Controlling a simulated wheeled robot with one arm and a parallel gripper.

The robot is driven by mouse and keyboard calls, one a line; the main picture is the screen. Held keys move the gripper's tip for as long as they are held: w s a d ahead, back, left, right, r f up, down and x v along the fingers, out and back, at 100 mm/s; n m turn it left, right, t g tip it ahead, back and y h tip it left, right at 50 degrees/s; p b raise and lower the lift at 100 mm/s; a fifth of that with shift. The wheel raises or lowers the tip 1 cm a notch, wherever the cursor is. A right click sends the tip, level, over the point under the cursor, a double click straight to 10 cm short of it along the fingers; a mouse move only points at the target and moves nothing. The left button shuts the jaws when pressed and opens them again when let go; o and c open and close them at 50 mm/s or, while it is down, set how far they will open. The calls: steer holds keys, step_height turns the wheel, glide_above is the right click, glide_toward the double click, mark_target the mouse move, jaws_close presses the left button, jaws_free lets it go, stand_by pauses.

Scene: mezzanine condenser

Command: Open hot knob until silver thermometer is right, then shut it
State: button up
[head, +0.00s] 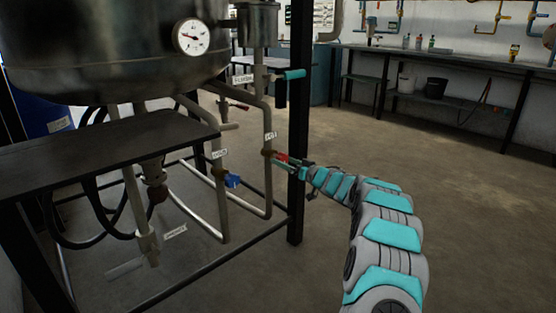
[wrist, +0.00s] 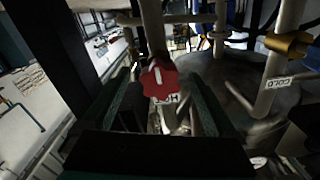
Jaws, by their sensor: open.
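The red hot knob (head: 281,157) is on a vertical pipe, just ahead of my gripper (head: 292,162). In the wrist view the lobed red knob (wrist: 159,78) faces me, with a white mark on its face and a HOT label (wrist: 167,98) just below. My open fingers (wrist: 160,92) stand on its left and right; I cannot tell whether they touch it. The silver-rimmed thermometer (head: 191,36) is on the steel tank, with a white dial and dark needle; its scale is too small to read.
A blue knob (head: 232,181) is on the pipe to the left. A black frame post (head: 297,120) stands close beside my gripper. A teal-handled valve (head: 293,74) is above. A dark shelf (head: 110,150) is at left. The floor to the right is clear up to the workbench (head: 450,64).

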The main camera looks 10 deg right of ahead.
mark_target(278, 158)
steer(key=shift+x, duration=2.05)
steer(key=shift+r, duration=0.1)
steer(key=c, duration=1.4)
